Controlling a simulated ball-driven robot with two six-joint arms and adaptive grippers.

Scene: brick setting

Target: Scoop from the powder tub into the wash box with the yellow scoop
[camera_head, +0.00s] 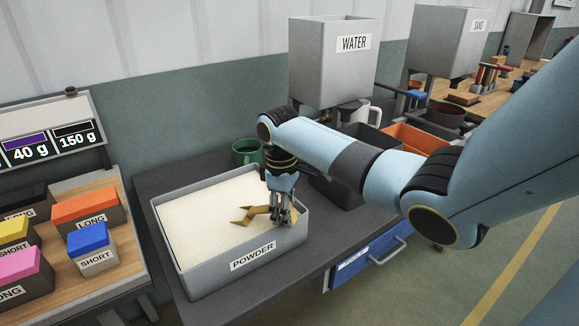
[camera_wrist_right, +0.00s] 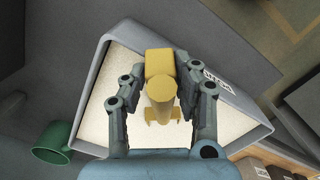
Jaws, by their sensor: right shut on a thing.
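The powder tub (camera_head: 180,280) is a grey box labelled POWDER, filled with pale powder (camera_head: 200,215), on the dark bench. My right gripper (camera_head: 280,218) is over the tub's right part, shut on the yellow scoop (camera_head: 256,213). In the right wrist view the scoop (camera_wrist_right: 160,90) sits between the fingers of the gripper (camera_wrist_right: 162,95) with the powder (camera_wrist_right: 125,70) behind it. Whether the scoop touches the powder, or has any in it, I cannot tell. No label in view reads wash; a dark box (camera_head: 335,190) stands right of the tub, partly behind my arm. My left gripper is not in view.
A green mug (camera_head: 246,152) stands behind the tub. An orange bin (camera_head: 415,138) and WATER (camera_head: 330,65) and SAND (camera_head: 449,40) hoppers are farther back. Labelled colour blocks (camera_head: 88,240) stand on the left table beneath a scale display (camera_head: 50,140). A blue drawer (camera_head: 365,262) is below the bench.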

